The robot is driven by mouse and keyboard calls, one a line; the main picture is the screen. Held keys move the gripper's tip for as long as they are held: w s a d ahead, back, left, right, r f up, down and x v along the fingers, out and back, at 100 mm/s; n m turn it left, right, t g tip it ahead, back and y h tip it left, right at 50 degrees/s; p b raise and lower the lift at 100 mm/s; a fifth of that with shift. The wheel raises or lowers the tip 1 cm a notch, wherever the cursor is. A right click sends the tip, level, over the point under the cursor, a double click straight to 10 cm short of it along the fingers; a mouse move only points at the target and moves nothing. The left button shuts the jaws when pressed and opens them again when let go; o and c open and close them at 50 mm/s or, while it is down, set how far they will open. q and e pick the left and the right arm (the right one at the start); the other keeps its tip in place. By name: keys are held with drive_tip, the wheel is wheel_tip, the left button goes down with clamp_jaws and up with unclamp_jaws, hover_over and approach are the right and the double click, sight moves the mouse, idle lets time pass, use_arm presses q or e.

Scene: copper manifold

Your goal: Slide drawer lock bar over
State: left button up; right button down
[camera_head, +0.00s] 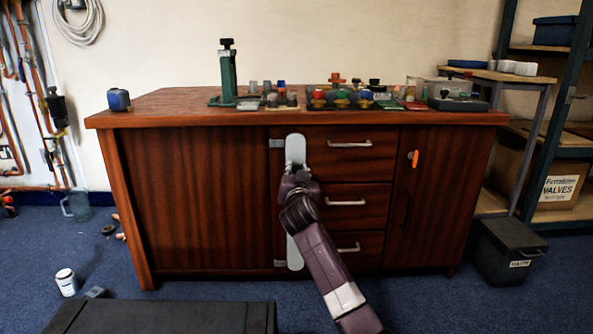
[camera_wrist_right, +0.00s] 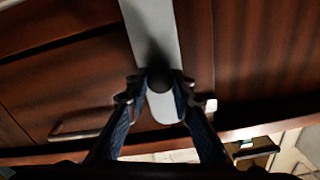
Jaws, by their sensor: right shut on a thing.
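The light grey drawer lock bar (camera_head: 295,150) stands upright along the left edge of the three drawers (camera_head: 350,165) of the wooden bench. It also shows in the right wrist view (camera_wrist_right: 152,32). My right gripper (camera_head: 299,177) covers its middle in the head view. In the wrist view, the fingers of my right gripper (camera_wrist_right: 160,85) are closed on both sides of a dark round knob (camera_wrist_right: 160,79) on the bar. My left gripper is not in view.
Small metal brackets (camera_head: 276,143) sit beside the bar at top and bottom. Drawer handles (camera_head: 347,203) stick out to the right. An orange-handled key or tag (camera_head: 415,158) is on the right door. A black bin (camera_head: 507,250) stands on the floor to the right.

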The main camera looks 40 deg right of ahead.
drive_tip(key=shift+w+a, duration=1.25)
drive_tip(key=shift+a, duration=0.3)
drive_tip(key=c, duration=1.7)
unclamp_jaws()
drive_tip(key=shift+w+a, duration=0.15)
drive_tip(key=shift+o, duration=0.2)
drive_tip(key=v, duration=1.2)
drive_tip(key=shift+f, duration=0.1)
